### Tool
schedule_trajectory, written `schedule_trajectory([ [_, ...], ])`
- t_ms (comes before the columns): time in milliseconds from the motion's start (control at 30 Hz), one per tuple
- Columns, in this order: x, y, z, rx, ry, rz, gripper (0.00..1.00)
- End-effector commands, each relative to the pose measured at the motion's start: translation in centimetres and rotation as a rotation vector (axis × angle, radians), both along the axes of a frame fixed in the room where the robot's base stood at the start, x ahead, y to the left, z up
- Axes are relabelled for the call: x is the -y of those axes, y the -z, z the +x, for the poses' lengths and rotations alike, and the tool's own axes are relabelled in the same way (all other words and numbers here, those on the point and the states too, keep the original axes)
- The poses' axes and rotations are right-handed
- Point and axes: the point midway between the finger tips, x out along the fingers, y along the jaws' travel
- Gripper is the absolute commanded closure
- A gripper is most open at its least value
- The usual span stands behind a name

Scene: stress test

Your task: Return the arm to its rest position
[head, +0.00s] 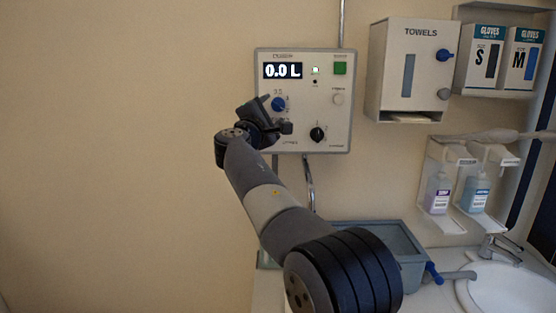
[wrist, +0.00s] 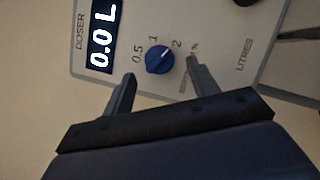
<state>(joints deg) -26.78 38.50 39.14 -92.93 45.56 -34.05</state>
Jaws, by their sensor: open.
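My arm (head: 262,198) reaches up from the lower middle of the head view toward a wall-mounted doser panel. My gripper (head: 277,117) is in front of the left part of the panel. In the wrist view my gripper (wrist: 158,85) is open, its two fingers apart with nothing between them. The doser panel (head: 320,115) is a pale box with a display reading 0.0 L. A blue knob (wrist: 159,60) marked 0.5, 1 and 2 lies just beyond the fingertips, apart from them as far as I can see; it also shows in the head view (head: 278,104).
The panel has a green button (head: 340,68) and a black knob (head: 317,134). A towel dispenser (head: 408,75), glove boxes (head: 481,58) and two bottles hang to the right. A grey basin (head: 400,240) and a sink (head: 505,290) are below. The wall at left is clear.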

Motion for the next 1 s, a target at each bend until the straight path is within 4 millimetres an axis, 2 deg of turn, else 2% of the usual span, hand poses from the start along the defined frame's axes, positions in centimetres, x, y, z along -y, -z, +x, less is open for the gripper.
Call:
schedule_trajectory([
  [100, 0.5, -0.6, 1.5, 0.000, 0.000, -0.001, 0.43],
  [333, 1.0, -0.6, 2.7, 0.001, -0.001, -0.003, 0.43],
  [767, 0.8, -0.4, 2.4, 0.000, -0.001, -0.011, 0.43],
  [1000, -0.1, 0.4, -0.1, 0.001, -0.003, 0.000, 0.43],
])
